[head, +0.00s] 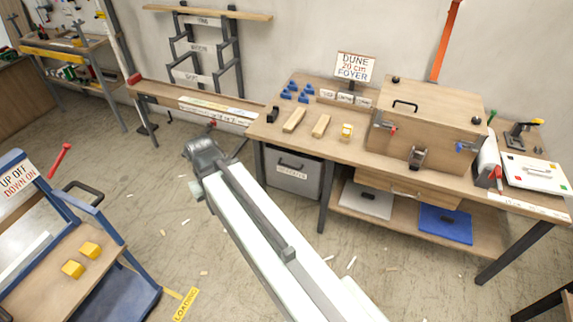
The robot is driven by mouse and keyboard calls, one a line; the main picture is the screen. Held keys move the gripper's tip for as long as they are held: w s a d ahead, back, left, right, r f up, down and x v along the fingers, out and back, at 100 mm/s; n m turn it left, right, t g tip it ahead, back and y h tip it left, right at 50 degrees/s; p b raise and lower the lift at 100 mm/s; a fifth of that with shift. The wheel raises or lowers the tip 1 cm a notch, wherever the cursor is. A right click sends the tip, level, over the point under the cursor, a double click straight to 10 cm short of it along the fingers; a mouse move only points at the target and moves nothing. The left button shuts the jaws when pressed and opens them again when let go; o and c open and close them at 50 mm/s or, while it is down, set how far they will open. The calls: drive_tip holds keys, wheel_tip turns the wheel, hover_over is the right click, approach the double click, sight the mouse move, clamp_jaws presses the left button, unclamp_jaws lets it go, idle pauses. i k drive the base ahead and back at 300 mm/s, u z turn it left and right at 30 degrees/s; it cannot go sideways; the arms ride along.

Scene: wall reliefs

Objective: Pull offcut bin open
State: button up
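The offcut bin (293,186) is a grey box under the left part of the wooden workbench. The bin appears pushed in under the bench top. My arm reaches from the bottom of the head view toward the upper left. My gripper (226,149) is at its far end, left of the bin and apart from the handle in the picture. Its fingers are small and mostly hidden, so their opening is unclear.
The workbench (348,152) carries wooden blocks, blue pieces and a large wooden box (425,125). A bench leg (324,195) stands right of the bin. A blue cart (120,265) with yellow blocks is at left. Floor before the bin is mostly clear, with small scraps.

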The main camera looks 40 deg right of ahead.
sight(302, 174)
drive_tip(key=i, duration=0.9)
